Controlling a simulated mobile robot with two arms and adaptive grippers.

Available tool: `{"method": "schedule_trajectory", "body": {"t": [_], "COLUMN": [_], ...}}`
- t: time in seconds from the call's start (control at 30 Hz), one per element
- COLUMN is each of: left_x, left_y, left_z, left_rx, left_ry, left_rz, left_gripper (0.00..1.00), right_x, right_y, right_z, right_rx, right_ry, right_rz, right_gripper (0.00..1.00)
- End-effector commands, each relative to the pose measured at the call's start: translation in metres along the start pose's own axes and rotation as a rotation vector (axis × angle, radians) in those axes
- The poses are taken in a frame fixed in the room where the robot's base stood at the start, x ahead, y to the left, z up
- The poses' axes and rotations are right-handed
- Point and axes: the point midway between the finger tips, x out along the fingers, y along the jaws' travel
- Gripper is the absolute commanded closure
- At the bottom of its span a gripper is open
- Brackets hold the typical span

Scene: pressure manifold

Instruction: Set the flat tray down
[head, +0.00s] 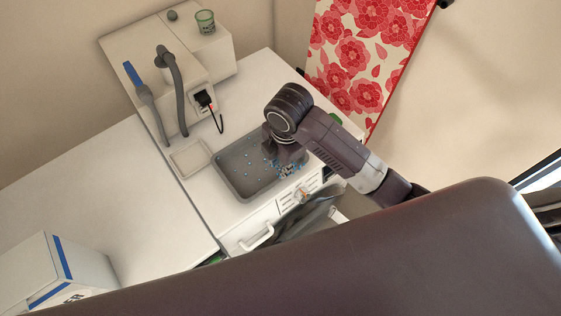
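A grey flat tray (233,174) with a raised rim is at the front of the white counter, looking level. Small blue bits are scattered in it, thickest on its right side. My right gripper (283,158) is over the right part of the tray, pointing down, and hides part of its far right rim. Its fingers are dark and blurred against the tray, so I cannot tell whether they are open or shut, or touch the tray. My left gripper is out of view.
A small beige square dish (190,158) lies just left of the tray. Behind stand a white machine (150,62) with grey hoses and a green cup (205,22). A drawer handle (257,238) is below. The left counter (100,200) is mostly bare. A red floral cloth (365,50) hangs behind.

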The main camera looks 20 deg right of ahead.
Motion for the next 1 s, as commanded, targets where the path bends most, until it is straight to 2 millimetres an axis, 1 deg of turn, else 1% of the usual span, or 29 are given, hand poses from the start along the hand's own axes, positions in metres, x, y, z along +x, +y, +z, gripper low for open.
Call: {"method": "schedule_trajectory", "body": {"t": [0.1, 0.3, 0.83, 0.93, 1.0], "left_x": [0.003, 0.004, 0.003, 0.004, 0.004], "left_y": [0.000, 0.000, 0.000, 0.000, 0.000], "left_z": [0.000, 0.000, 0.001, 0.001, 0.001], "left_rx": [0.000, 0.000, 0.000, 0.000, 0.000], "left_ry": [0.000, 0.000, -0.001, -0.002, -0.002], "left_rz": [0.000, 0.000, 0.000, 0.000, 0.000], "left_gripper": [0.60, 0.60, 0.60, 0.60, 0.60], "right_x": [-0.015, -0.024, -0.023, -0.018, -0.013], "right_y": [0.001, 0.000, -0.001, -0.008, -0.017], "right_z": [0.001, 0.001, -0.001, -0.007, -0.014], "right_rx": [0.001, 0.001, 0.008, 0.071, 0.170], "right_ry": [-0.001, -0.001, 0.002, 0.020, 0.044], "right_rz": [0.003, 0.000, 0.001, 0.011, 0.026], "right_gripper": [0.78, 0.78, 0.78, 0.78, 0.78]}}
